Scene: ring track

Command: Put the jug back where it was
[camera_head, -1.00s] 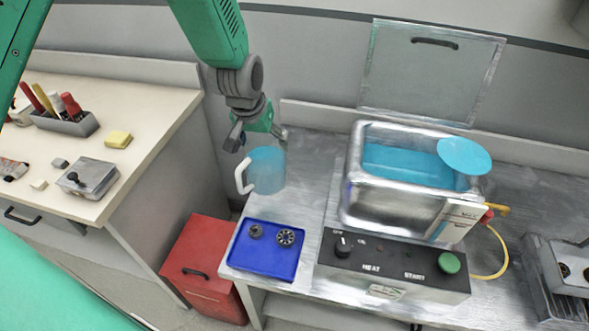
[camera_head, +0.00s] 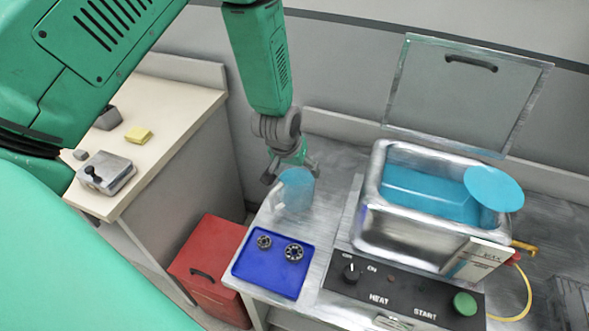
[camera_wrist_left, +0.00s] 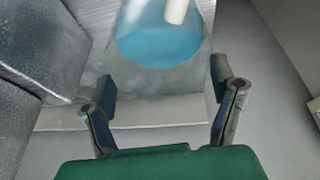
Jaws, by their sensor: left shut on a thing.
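The jug (camera_head: 292,200) is see-through with a blue patch towards its top, and stands out over the left end of the metal bench, behind the blue tray. In the left wrist view the jug (camera_wrist_left: 150,45) shows at the top, with part of a white handle. My left gripper (camera_head: 292,170) reaches down from above and is shut on the jug, its fingers on either side. In the wrist view the gripper (camera_wrist_left: 163,92) has its fingers wide apart around it. I cannot tell whether the jug's base touches the bench. My right gripper is not in view.
A metal bath (camera_head: 368,228) with blue liquid stands to the right, a round blue disc (camera_head: 493,188) at its right corner. The blue tray (camera_head: 262,283) holds two dark round parts. A red box (camera_head: 200,262) stands low at left, below the pale side table (camera_head: 165,150).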

